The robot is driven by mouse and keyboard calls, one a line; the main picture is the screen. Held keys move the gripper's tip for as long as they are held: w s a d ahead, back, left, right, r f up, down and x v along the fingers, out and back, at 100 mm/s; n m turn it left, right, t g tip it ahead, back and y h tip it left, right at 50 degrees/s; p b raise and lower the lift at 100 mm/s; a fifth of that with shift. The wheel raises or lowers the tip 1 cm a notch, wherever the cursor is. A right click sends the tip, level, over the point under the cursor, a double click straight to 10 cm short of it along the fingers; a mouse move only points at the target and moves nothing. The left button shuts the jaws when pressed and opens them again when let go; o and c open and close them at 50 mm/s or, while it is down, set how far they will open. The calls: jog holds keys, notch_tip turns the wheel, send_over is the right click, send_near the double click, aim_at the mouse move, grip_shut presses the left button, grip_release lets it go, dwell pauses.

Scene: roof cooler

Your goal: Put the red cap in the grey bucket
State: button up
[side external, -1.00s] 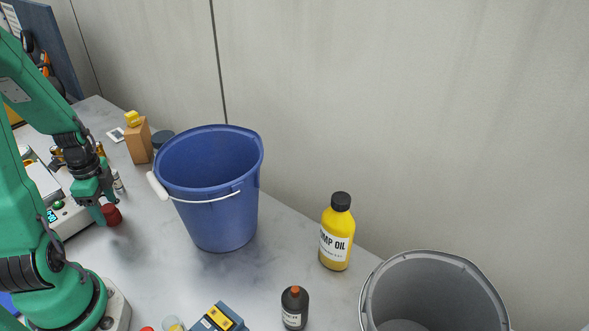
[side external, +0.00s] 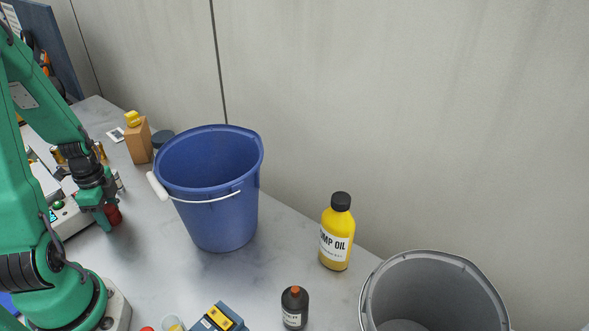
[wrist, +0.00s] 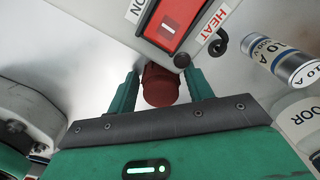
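The red cap (side external: 115,215) is at the left in the side external view, on the grey table beside a white device. My gripper (side external: 107,216) is down at the cap and partly covers it. In the wrist view the cap (wrist: 160,88) sits between the two green fingers of my gripper (wrist: 161,78). A narrow gap shows on each side of it, so the gripper looks open around it. The grey bucket (side external: 372,291) stands at the lower right in the side external view, cut off by the bottom edge. The part of its inside in view looks empty.
A large blue bucket (side external: 222,216) stands between the cap and the grey bucket. A yellow oil bottle (side external: 337,235), a small dark bottle (side external: 294,309) and a blue-yellow box (side external: 218,318) stand nearby. A heater switch (wrist: 176,22) is close beyond the fingers.

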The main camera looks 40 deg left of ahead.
jog(key=c, duration=0.8)
jog(key=shift+o, duration=0.2)
jog(key=shift+r, duration=0.15)
jog(key=shift+r, duration=4.85)
